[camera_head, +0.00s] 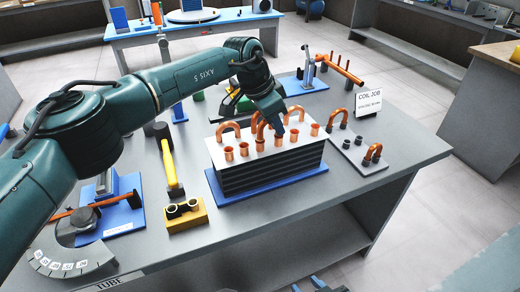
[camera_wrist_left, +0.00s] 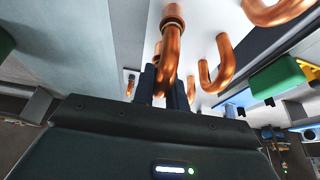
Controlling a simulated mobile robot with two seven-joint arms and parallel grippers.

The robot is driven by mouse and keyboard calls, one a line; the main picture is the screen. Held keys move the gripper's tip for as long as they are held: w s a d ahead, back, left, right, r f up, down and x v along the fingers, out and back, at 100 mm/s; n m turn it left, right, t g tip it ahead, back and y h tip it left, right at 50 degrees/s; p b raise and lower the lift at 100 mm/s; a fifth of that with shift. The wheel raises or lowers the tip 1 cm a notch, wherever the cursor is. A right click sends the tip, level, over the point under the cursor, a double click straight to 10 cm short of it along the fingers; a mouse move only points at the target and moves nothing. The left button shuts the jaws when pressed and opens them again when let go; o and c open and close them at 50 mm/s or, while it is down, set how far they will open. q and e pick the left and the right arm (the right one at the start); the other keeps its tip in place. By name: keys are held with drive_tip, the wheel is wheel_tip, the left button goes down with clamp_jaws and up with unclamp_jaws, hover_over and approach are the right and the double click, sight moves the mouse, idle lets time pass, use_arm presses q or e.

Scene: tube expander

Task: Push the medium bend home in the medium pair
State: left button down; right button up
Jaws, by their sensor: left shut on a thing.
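The coil block stands on a blue base, its white top plate (camera_head: 213,153) bearing several upright copper tubes with flared ends. My left gripper (camera_head: 273,124) is above the middle of the plate, shut on a copper bend (camera_head: 257,127), seemingly the medium one. In the left wrist view the fingers (camera_wrist_left: 168,90) close around this bend (camera_wrist_left: 170,50), which meets a flared tube end (camera_wrist_left: 173,14). How deep it sits is hidden. Other bends (camera_head: 229,128) stand on the plate to either side. My right gripper (camera_head: 318,284) shows only partly at the bottom edge; its jaws are unclear.
A grey plate (camera_head: 352,162) to the right holds upright bends (camera_head: 338,117) and dark pegs. A sign (camera_head: 368,101) and tube tools (camera_head: 308,75) stand behind.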

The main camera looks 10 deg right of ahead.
use_arm(q)
drive_tip(key=shift+f, duration=0.15)
drive_tip(key=c, duration=1.8)
unclamp_jaws()
drive_tip(key=shift+c, duration=0.2)
drive_tip(key=o, duration=0.5)
drive_tip(key=shift+o, duration=0.5)
drive_tip(key=o, duration=0.6)
